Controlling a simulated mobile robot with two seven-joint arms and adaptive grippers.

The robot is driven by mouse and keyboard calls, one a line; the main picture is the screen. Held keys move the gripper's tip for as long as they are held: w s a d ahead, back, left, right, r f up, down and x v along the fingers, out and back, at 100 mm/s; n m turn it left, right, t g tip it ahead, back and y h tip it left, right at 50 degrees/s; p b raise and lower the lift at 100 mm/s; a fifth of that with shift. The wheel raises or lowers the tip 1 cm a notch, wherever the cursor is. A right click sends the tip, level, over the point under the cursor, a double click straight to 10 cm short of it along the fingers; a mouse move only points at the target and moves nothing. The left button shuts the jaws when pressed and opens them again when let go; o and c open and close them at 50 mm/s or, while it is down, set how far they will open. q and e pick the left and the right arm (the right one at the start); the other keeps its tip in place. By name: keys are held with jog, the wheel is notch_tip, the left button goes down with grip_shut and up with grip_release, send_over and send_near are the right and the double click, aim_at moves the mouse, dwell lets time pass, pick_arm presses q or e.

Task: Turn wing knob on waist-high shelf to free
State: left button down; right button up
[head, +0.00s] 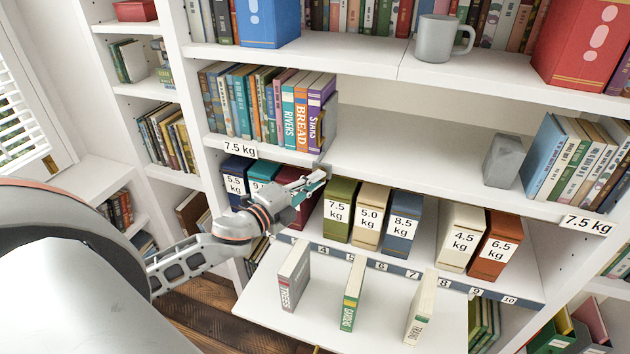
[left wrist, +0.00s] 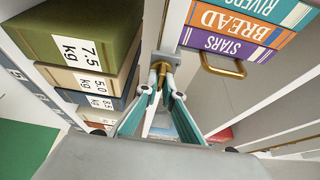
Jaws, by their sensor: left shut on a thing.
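My left gripper (head: 318,180) reaches in from the left to the edge of the waist-high shelf (head: 440,184), just right of the 7.5 kg label. In the left wrist view the teal-padded fingers (left wrist: 160,88) close around a small brass piece (left wrist: 160,68) at the shelf edge, which seems to be the wing knob. The fingers hide most of it, so its angle cannot be told. In the head view the knob is hidden behind the gripper. My right gripper is not in view.
Upright books (head: 270,105) stand just above the gripper. A green 7.5 kg box (head: 340,195) and other labelled boxes stand close on its right below. A brass loop (left wrist: 222,68) lies near the fingers in the left wrist view. A lower panel (head: 330,310) holds 3 books.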

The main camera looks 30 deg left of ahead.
pick_arm(q)
jog(key=shift+a+r, duration=0.1)
jog(key=c, duration=2.2)
grip_release()
jog(key=shift+w, duration=0.1)
jog(key=s, duration=0.4)
jog(key=s+a, duration=0.1)
jog(key=s, duration=0.7)
jog(key=shift+a, duration=0.4)
